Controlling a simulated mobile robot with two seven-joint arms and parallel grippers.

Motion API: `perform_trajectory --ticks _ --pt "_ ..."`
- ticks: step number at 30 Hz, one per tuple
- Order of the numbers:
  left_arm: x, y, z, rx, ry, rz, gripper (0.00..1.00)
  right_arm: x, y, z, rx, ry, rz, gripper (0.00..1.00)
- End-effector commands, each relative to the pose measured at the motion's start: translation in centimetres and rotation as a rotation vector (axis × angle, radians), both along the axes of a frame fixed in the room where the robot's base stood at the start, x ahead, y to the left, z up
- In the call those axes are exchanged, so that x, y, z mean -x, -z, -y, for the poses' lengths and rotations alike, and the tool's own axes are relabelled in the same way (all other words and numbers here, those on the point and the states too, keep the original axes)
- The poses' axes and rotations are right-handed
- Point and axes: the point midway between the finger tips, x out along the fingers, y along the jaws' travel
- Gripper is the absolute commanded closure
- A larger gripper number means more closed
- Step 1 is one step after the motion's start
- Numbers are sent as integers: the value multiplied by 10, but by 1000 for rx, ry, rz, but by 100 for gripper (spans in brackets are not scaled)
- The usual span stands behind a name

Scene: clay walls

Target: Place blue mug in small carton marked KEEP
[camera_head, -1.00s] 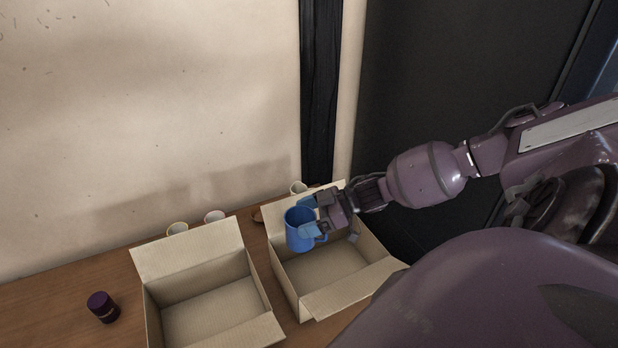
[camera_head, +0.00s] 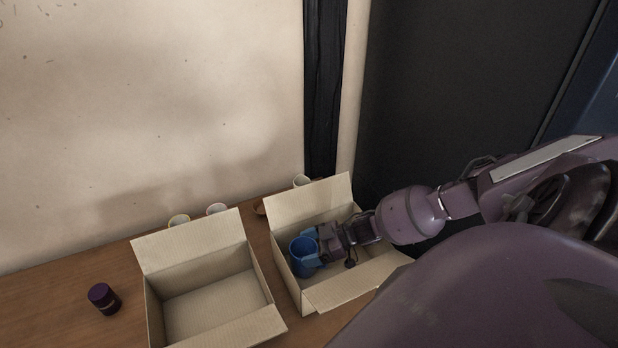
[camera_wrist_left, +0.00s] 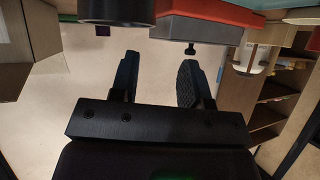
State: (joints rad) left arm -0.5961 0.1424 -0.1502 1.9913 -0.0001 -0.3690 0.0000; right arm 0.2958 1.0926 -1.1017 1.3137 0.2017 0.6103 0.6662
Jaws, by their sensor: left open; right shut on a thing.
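The blue mug (camera_head: 302,257) is inside the right-hand open carton (camera_head: 312,204) in the head view. My right gripper (camera_head: 312,254) is shut on the mug and reaches into the carton from the right. The mug looks upright; whether it touches the carton floor cannot be told. No KEEP marking is readable on this carton or on the left-hand open carton (camera_head: 190,243). My left gripper (camera_wrist_left: 158,78) shows in the left wrist view, open and with nothing between its fingers.
A dark purple canister (camera_head: 104,299) stands on the wooden table (camera_head: 60,290) left of the cartons. Several light cups, such as one cup (camera_head: 179,221), stand behind the cartons near the wall. The left carton is empty.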

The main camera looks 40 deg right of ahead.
Motion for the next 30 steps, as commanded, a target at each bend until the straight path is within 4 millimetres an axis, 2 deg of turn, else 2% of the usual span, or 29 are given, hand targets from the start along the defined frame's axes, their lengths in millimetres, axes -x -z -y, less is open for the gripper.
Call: perform_trajectory --ticks 14,15,18,28,30 --pt "7 7 -1 0 -4 -13 57 -1 6 0 0 0 1 71" --pt "6 7 -1 0 -4 -13 57 0 6 0 1 0 1 16" --pt "6 6 -1 0 -4 -13 57 0 5 0 1 0 1 0" --pt "2 1 -1 0 -2 -5 57 0 0 0 0 0 1 0" --pt "2 1 0 -1 -1 -4 57 4 -1 7 3 1 0 0"
